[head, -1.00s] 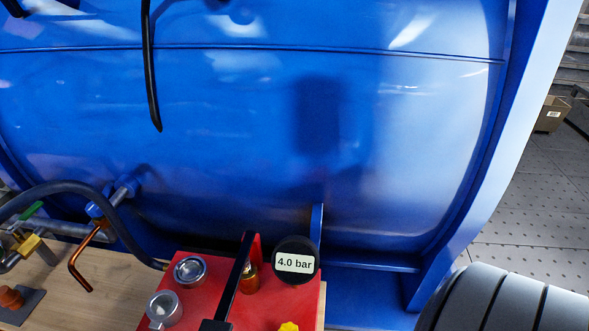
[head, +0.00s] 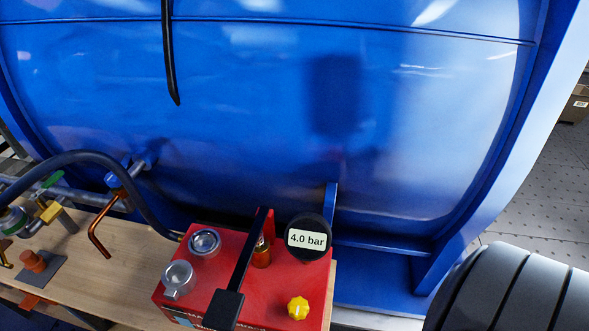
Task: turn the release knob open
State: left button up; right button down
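The release knob is most likely the yellow lobed knob (head: 298,308) on the front right of the red pump unit (head: 205,292), low in the head view. It is fully visible, with nothing touching it. I cannot tell its turn position. A round black gauge (head: 308,239) behind the knob reads 4.0 bar. A black lever (head: 240,270) rises from the unit, left of the knob. Neither of my grippers is in view.
A large blue tank (head: 250,130) fills the back. A dark hose (head: 90,160) curves to the unit from the left. A copper pipe (head: 97,237), a green-handled valve (head: 50,182) and a wooden bench top (head: 75,265) lie left. A box (head: 577,105) stands far right.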

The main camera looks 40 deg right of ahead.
aim_at(298, 308)
jog(key=z, duration=1.3)
